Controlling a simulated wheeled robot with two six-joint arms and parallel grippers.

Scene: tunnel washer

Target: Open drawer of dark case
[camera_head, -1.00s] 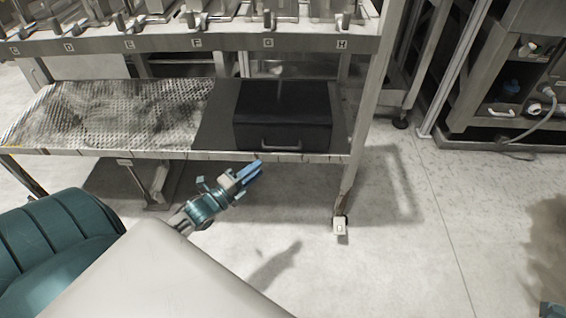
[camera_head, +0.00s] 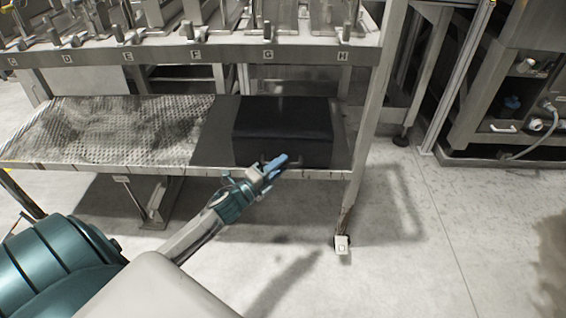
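The dark case (camera_head: 284,121) is a black box on the lower shelf of the metal rack, towards its right end. Its front face looks towards me and appears closed. The drawer handle is low on that front and is mostly hidden behind my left gripper. My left gripper (camera_head: 277,167), with blue fingertips, is at the shelf's front edge, in front of the handle. I cannot tell whether it touches the handle, or whether its fingers are open or shut. My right gripper is not in view.
The lower shelf (camera_head: 110,125) has a worn, textured metal plate left of the case. The rack's right leg (camera_head: 365,130) stands right of the case and ends in a foot on the floor. The upper shelf overhangs the case. Floor (camera_head: 400,240) is clear in front and right.

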